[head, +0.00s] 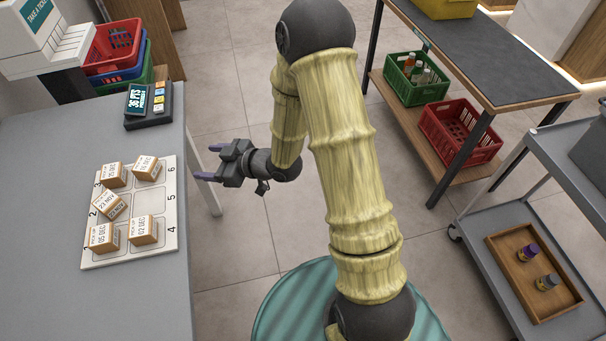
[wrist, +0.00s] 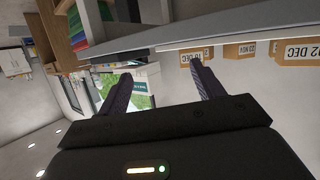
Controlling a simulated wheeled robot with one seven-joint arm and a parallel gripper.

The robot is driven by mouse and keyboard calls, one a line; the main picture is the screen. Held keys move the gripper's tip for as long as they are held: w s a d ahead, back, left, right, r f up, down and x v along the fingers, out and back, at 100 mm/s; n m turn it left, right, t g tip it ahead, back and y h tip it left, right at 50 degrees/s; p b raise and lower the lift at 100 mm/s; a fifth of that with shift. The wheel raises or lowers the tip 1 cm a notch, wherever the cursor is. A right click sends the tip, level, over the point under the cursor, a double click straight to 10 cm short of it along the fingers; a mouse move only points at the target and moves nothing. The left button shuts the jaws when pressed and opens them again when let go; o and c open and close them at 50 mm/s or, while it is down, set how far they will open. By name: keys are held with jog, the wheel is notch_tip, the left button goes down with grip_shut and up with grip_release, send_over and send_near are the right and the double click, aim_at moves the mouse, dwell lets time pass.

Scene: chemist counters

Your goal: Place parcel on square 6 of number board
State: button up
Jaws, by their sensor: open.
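The white number board (head: 172,205) lies on the grey counter, with numbers 1 to 3 on its left side and 4 to 6 on its right. A small brown parcel, seemingly labelled 16 DEC (head: 148,168), sits on square 6. Other parcels stand on square 3 (head: 114,175), square 2 (head: 110,206), square 1 (head: 103,238) and square 4 (head: 143,230). The one on square 2 is turned askew. Square 5 is bare. My gripper (head: 207,162) is open and empty, right of the board near the counter's edge; its fingers also show in the wrist view (wrist: 160,85).
Stacked baskets (head: 112,47) and a white machine (head: 45,40) are at the back left. On the right are a shelf table with baskets (head: 460,130) and a cart with a wooden tray (head: 505,290). Floor between is clear.

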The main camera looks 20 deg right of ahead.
jog(key=s+d+r+m+g+h, duration=0.15)
jog(key=d+m+h, duration=0.35)
jog(key=d+h, duration=0.6)
jog(key=s+d+r+m+g, duration=0.2)
jog(key=s+d+m, duration=0.1)
jog(key=s, duration=0.4)
jog(key=s+d+r+m+g, duration=0.2)
jog(key=s+d+m, duration=0.1)
jog(key=s+d, duration=0.2)
jog(key=s, duration=0.2)
jog(key=shift+s+d+h, duration=0.15)
jog(key=shift+s+h, duration=0.15)
jog(key=shift+g, duration=0.25)
